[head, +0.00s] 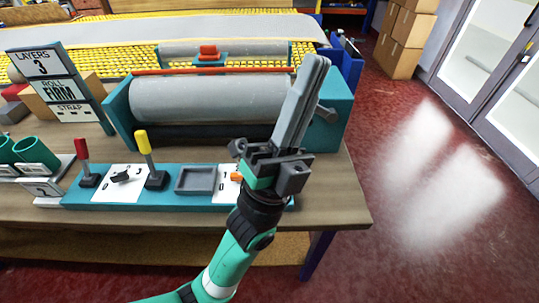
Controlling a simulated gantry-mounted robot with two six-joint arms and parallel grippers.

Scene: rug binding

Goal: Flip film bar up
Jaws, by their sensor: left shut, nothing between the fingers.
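A wrapping machine with teal end plates (118,112) and a grey roller (205,99) stands on the wooden table. A thin orange-red bar (210,70), which looks like the film bar, runs across above the roller, roughly level. My left gripper (313,66) is shut and empty. Its long grey fingers point up in front of the machine's right end, near the bar's right end, and hide part of that end plate. I cannot tell whether they touch the bar. My right gripper is not in view.
A teal control panel (76,197) with a red lever (83,155), a yellow lever (145,147) and a small tray (195,180) lies along the front edge. A sign (48,68) stands at left. A yellow roller conveyor (130,62) is behind. Red floor (420,220) at right is clear.

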